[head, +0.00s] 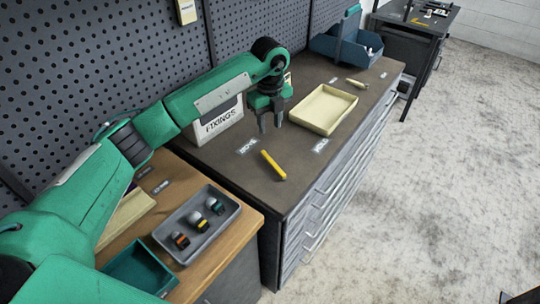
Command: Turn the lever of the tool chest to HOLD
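The tool chest (222,160) has a dark top and grey drawers on its right side. On its top lies a yellow bar (273,165), which looks like the lever. It slants between a label that reads MOVE (247,146) on its left and a label that seems to read HOLD (320,146) on its right, and lines up clearly with neither. My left gripper (271,124) points down behind the lever, fingers apart with nothing visible between them. It looks clear of the lever. My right gripper is not in view.
A cream tray (323,109) lies right of my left gripper. A white FIXINGS box (214,122) stands behind my arm, against the pegboard (110,50). A blue bin (346,46) is at the far end. A grey tray (172,240) with small parts sits on the near wooden bench.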

